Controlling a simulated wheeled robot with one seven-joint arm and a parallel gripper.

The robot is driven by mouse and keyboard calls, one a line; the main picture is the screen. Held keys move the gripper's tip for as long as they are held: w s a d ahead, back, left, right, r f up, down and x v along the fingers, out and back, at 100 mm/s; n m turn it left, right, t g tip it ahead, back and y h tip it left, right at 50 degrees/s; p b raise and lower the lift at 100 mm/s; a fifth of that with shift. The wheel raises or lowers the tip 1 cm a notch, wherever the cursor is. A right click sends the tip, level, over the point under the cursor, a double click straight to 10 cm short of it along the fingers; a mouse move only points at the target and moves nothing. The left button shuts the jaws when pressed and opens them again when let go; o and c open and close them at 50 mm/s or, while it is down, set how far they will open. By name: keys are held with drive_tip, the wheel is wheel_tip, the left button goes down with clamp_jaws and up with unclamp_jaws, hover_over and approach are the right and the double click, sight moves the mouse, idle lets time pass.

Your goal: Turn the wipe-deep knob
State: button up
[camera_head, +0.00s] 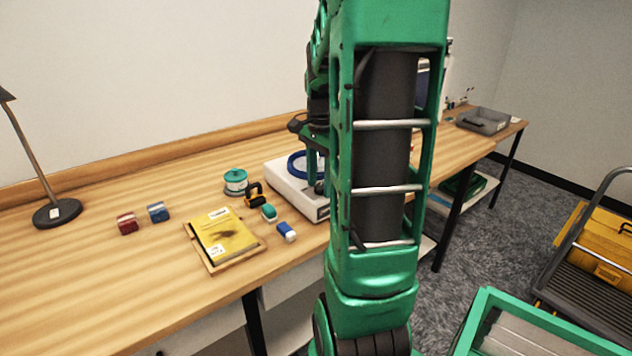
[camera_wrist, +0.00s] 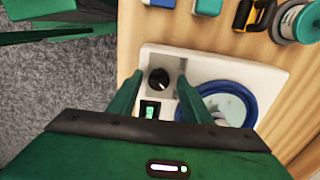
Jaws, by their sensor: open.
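A white boxy device (camera_head: 283,180) with a blue ring on top stands on the wooden table in the head view. In the wrist view its white top (camera_wrist: 205,65) carries a round black knob (camera_wrist: 159,79), a green-lit rocker switch (camera_wrist: 150,110) and the blue ring (camera_wrist: 250,105). No label on the knob is readable. My gripper (camera_wrist: 160,76) is open, its two green fingers on either side of the knob in the wrist view. Whether they touch it or hover above it I cannot tell. In the head view my arm hides most of the gripper and the knob.
The blue ring lies close beside the right finger in the wrist view. On the table (camera_head: 90,270) stand a yellow booklet (camera_head: 222,235), a teal-lidded tin (camera_head: 236,182), small blocks (camera_head: 127,223) and a lamp (camera_head: 58,212). A grey tray (camera_head: 483,121) sits at the far right.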

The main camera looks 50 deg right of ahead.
drive_tip(key=c, duration=1.1)
drive_tip(key=shift+o, duration=0.2)
drive_tip(key=shift+n, duration=0.4)
drive_tip(key=n, duration=0.3)
drive_tip(key=shift+w+r+n, duration=0.1)
drive_tip(key=shift+n, duration=0.3)
drive_tip(key=n, duration=0.4)
drive_tip(key=shift+n, duration=0.3)
drive_tip(key=n, duration=0.5)
drive_tip(key=shift+w, duration=0.1)
drive_tip(key=shift+n, duration=1.8)
drive_tip(key=o, duration=1.1)
drive_tip(key=shift+s, duration=0.2)
drive_tip(key=shift+c, duration=0.2)
